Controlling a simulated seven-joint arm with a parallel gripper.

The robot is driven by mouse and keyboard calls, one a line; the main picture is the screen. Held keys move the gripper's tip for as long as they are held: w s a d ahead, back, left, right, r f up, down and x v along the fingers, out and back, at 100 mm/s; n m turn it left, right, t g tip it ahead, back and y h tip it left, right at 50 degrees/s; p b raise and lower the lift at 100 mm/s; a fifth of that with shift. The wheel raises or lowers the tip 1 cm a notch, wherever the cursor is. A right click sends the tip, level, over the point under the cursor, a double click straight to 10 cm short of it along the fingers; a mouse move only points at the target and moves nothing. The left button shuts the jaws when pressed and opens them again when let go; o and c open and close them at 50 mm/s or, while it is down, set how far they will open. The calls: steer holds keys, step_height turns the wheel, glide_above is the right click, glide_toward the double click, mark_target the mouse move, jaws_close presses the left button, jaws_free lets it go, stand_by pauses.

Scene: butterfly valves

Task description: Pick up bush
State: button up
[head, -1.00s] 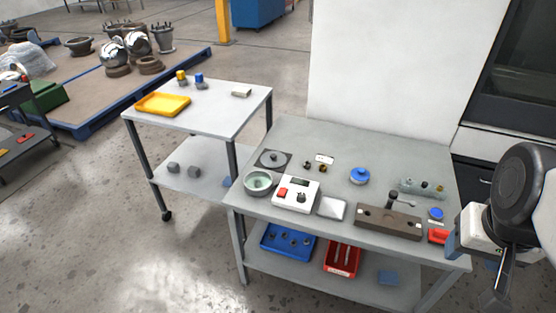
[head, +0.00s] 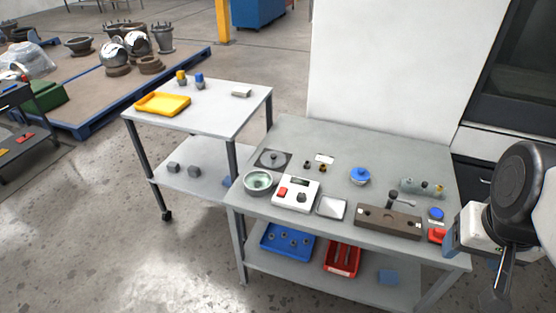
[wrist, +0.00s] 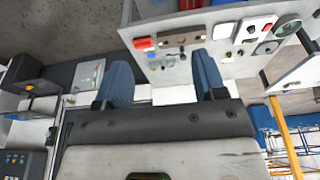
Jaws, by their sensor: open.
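Two small dark and brass-coloured ring-like parts, one dark (head: 307,165) and one brassy (head: 323,168), stand near the back middle of the grey worktable (head: 290,135). Either may be the bush; they are too small to tell. More small round parts sit in the green-grey holder (head: 423,187) at the table's right. My gripper is open and empty, with its blue fingers (wrist: 162,78) apart in the wrist view. In the head view it is at the right edge, beside the table's right end, well away from the ring-like parts; its fingertips are mostly hidden there.
On the table are a bowl (head: 258,183), a white device (head: 296,193), a silver tray (head: 331,207), a brown block (head: 389,222) and a blue-topped part (head: 360,175). Blue (head: 288,242) and red (head: 342,259) bins sit below. A side table (head: 225,110) holds a yellow tray (head: 162,104).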

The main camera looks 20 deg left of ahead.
steer(key=w+a+n, duration=0.2)
steer(key=w+a, duration=0.2)
steer(key=w, duration=0.4)
steer(key=w+a+n, duration=0.1)
steer(key=w+a, duration=0.3)
steer(key=w, duration=0.4)
steer(key=w+a+f+n+g, duration=0.1)
steer(key=w+a+f+n, duration=0.35)
steer(key=w+a, duration=1)
steer(key=w+a+f+n, duration=0.2)
steer(key=w+a+f, duration=0.3)
steer(key=a+f, duration=0.9)
steer(key=w+a+f+n+g, duration=0.1)
steer(key=w+a+f, duration=0.4)
steer(key=a+f, duration=0.9)
steer(key=a+n, duration=0.1)
steer(key=a, duration=0.3)
steer(key=shift+a+f+n+g, duration=0.2)
steer(key=shift+f+n+g, duration=0.05)
steer(key=shift+n+g, duration=0.1)
steer(key=shift+f, duration=0.1)
steer(key=shift+f, duration=1.2)
steer(key=shift+f, duration=0.1)
